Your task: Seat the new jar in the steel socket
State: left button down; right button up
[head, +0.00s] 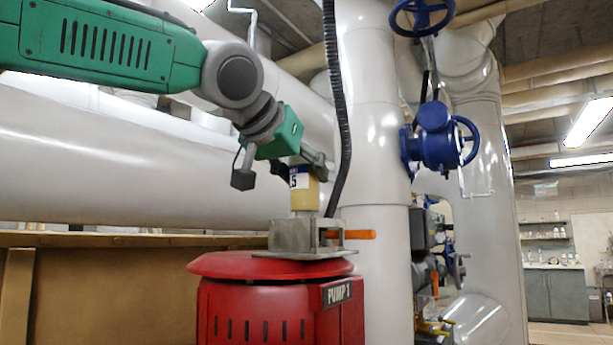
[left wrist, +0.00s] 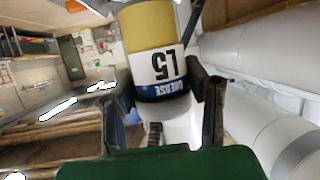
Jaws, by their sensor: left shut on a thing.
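The jar (head: 304,194) is yellow, with a white label and a blue band near its upper end. It stands roughly upright over the steel socket (head: 287,239). Its lower end meets the socket's top edge in the head view; I cannot tell whether it touches or has entered. The socket is a grey metal block with an orange handle (head: 347,234) on its right. My left gripper (head: 288,172) is shut on the jar's upper part from above. The left wrist view shows the jar (left wrist: 150,28) upside down between the fingers, its label reading "L5". My right gripper is not in view.
The socket sits on a red pump housing (head: 255,300) marked PUMP 1. A large grey vertical pipe (head: 372,190) stands close behind and right, with a black ribbed hose (head: 338,100) in front of it. Blue valves (head: 437,137) are further right. A brown ledge (head: 120,240) is left.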

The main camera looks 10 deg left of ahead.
aim_at(300, 187)
pick_arm(q)
jog(key=shift+f, duration=0.1)
jog(key=shift+w+f+b, duration=0.2)
jog(key=shift+f+b, duration=0.25)
jog(key=shift+b, duration=0.1)
jog(key=shift+d+f+b, duration=0.15)
jog(key=shift+f+b, duration=0.15)
jog(key=shift+f, duration=0.05)
jog(key=shift+s+d+f+b, duration=0.1)
jog(key=shift+d+f+b, duration=0.05)
jog(key=shift+f+b, duration=0.95)
dwell(0.8)
jog(key=shift+r, duration=0.15)
jog(key=shift+c, duration=1.6)
grip_release()
